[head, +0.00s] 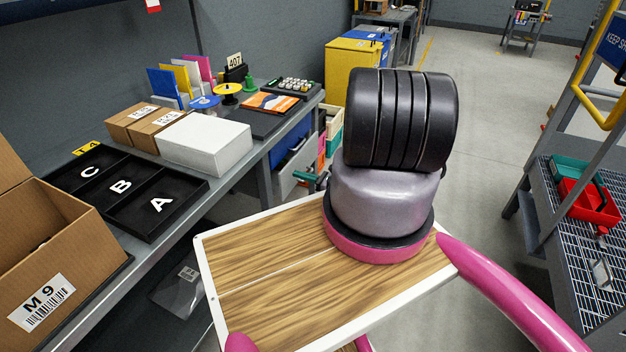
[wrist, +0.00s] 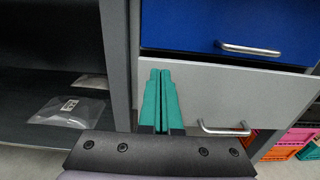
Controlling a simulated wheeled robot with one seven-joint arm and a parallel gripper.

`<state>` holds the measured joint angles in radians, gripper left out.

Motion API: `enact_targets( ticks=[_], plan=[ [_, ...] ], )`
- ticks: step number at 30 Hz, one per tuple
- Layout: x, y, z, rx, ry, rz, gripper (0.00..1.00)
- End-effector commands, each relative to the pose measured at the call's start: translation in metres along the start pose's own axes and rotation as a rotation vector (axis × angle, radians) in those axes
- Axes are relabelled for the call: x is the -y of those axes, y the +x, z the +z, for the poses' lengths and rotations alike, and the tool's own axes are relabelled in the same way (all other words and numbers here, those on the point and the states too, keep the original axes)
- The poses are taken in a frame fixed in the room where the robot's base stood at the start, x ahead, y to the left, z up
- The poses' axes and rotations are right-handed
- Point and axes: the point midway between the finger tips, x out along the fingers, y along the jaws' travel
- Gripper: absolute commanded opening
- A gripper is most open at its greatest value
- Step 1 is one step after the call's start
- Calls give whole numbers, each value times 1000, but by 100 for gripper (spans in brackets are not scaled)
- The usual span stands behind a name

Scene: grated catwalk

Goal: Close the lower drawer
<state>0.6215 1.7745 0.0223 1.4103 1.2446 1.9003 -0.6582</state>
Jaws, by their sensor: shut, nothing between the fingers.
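The lower drawer (wrist: 220,88) has a light grey front with a silver bar handle (wrist: 223,128) in the wrist view. It sits directly below a blue upper drawer (wrist: 220,22). A dark line runs along its top edge; how far it stands out is hard to tell. In the head view the grey front (head: 290,182) shows under the right end of the workbench, partly hidden by my arm. My gripper (wrist: 160,73) has teal fingers, shut and empty, in front of the left part of the grey front, left of the handle. I cannot tell whether they touch it.
The workbench (head: 262,150) carries a white box (head: 205,142), a black lettered tray (head: 120,188) and a cardboard box (head: 55,255). Coloured crates (wrist: 292,140) stand right of the drawers. A grated rack (head: 575,240) stands at right, with open floor (head: 490,130) between.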

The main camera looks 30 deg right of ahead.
Motion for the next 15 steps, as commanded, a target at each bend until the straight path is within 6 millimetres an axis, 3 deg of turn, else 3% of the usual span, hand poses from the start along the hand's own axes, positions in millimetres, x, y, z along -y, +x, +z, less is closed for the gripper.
enact_targets(
  ticks=[6,15],
  plan=[
    [0,30,0,-1,-2,3,0],
    [0,37,0,-1,0,0,0]
  ],
)
